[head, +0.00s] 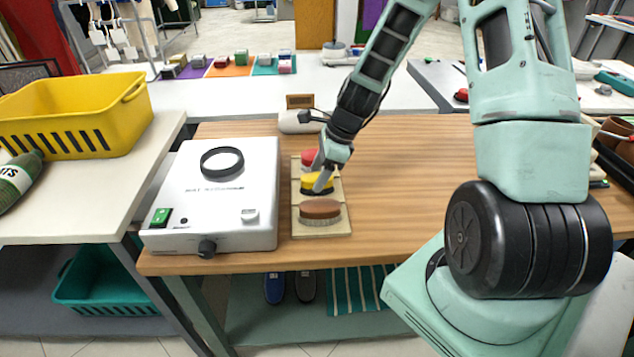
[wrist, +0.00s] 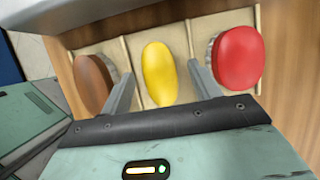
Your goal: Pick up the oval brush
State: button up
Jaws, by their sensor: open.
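Three brushes with rounded backs lie in a row on a light wooden tray (head: 342,225), split by thin dividers. The yellow brush (head: 310,186) is in the middle compartment and looks a clear oval in the wrist view (wrist: 159,75). The red brush (head: 308,157) is at the far end and the brown brush (head: 320,208), with pale bristles, at the near end. My gripper (head: 321,177) is open over the middle compartment. In the wrist view its fingers (wrist: 162,72) lie on either side of the yellow brush; I cannot tell whether they touch it.
A yellow basket (head: 75,120) is on the left counter. The wooden table (head: 415,165) is clear to the right.

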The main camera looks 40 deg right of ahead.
aim_at(317, 175)
jog(key=shift+x, duration=0.85)
jog(key=shift+c, duration=0.3)
jog(key=c, duration=1)
jog(key=shift+c, duration=0.2)
notch_tip(317, 175, up, 10)
jog(key=shift+r+p, duration=0.1)
jog(key=shift+p, duration=0.25)
